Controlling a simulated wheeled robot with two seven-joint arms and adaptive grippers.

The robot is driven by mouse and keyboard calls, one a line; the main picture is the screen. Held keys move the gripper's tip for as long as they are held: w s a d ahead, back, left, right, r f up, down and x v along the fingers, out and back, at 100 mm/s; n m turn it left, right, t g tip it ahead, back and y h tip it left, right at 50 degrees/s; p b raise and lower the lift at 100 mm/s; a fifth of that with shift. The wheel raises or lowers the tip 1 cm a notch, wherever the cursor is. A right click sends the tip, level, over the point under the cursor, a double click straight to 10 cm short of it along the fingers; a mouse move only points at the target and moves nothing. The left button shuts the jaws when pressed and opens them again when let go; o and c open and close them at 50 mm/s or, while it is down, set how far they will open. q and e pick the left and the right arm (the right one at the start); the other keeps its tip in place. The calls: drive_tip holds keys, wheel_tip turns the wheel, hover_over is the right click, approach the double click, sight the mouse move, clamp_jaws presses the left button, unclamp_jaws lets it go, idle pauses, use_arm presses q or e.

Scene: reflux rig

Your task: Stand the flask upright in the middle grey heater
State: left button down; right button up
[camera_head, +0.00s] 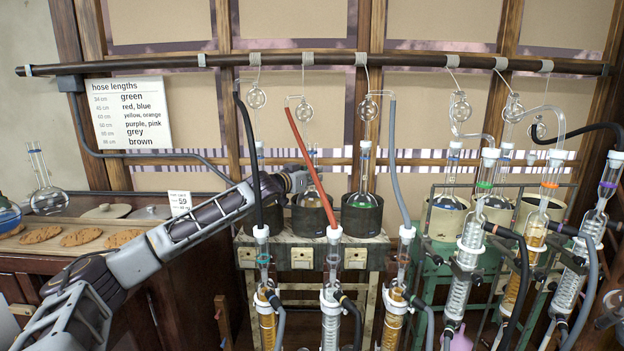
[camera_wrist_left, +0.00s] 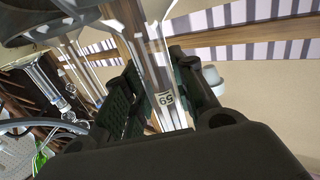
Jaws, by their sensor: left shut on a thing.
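The flask (camera_head: 312,197) is a clear round-bottomed one with a long neck. It stands about upright at the mouth of the middle grey heater (camera_head: 314,223), partly behind a red hose. I cannot tell whether it rests on the heater's floor. My left gripper (camera_head: 301,179) reaches in from the left and is shut on the flask's neck. In the left wrist view the neck (camera_wrist_left: 150,55), with a label reading 59, runs between the dark fingers (camera_wrist_left: 155,95). My right gripper is not in view.
Another flask with green liquid (camera_head: 362,200) sits in the right grey heater (camera_head: 362,222). Black, red and grey (camera_head: 394,165) hoses hang close in front of the heaters. Condensers (camera_head: 332,290) stand before the bench. A green rack (camera_head: 440,270) is at right, cookies (camera_head: 82,237) at left.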

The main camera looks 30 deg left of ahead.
use_arm(q)
drive_tip(key=shift+f, duration=0.7)
drive_tip(key=c, duration=1.2)
unclamp_jaws()
drive_tip(key=shift+o, duration=0.2)
drive_tip(key=shift+s+b, duration=0.35)
drive_tip(key=shift+s, duration=0.4)
drive_tip(key=s+b, duration=0.6)
drive_tip(key=s, duration=0.4)
drive_tip(key=shift+s+a+r+b, duration=0.25)
drive_tip(key=shift+a+r+b, duration=0.05)
drive_tip(key=shift+r, duration=0.05)
